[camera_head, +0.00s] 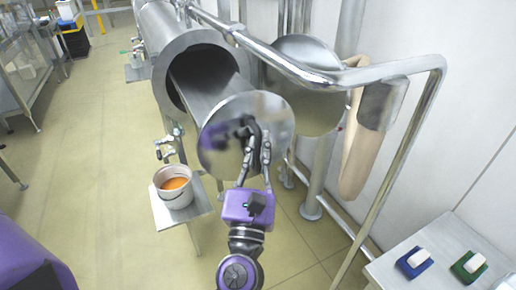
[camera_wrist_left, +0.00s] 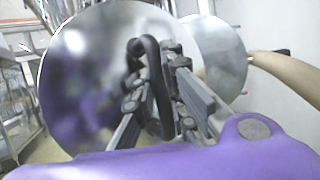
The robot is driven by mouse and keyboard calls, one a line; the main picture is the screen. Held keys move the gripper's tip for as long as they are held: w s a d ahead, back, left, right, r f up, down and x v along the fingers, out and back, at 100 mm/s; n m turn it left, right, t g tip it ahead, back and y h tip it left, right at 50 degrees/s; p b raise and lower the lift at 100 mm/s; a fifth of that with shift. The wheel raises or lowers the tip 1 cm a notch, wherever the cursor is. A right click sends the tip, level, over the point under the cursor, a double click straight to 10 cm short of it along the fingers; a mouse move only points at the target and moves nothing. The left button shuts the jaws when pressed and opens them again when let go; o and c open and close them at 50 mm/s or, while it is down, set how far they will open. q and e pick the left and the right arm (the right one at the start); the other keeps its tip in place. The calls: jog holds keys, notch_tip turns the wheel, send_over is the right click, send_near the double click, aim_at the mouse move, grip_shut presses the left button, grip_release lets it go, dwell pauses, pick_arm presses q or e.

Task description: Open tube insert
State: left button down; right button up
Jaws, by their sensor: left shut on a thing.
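The large metal tube (camera_head: 168,28) lies with its round mouth facing me in the head view. The tube insert, a grey trough (camera_head: 212,88), sticks partway out of the mouth. Its round shiny end plate (camera_head: 272,108) stands clear of the tube's rim; it also fills much of the left wrist view (camera_wrist_left: 80,75). A black loop handle (camera_wrist_left: 152,70) is on the plate's face. My left gripper (camera_head: 257,150) is shut on this handle, with its fingers on either side of the loop.
A round metal door (camera_head: 310,50) stands open to the right of the tube. A bent metal rail (camera_head: 395,160) runs at the right. A white bucket with orange contents (camera_head: 174,190) sits on a small stand at the left. Two brushes (camera_head: 415,262) lie on a table at the lower right.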

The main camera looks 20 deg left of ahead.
pick_arm(q)
jog(key=c, duration=1.8)
grip_release()
jog(key=shift+o, duration=0.2)
jog(key=v, duration=1.2)
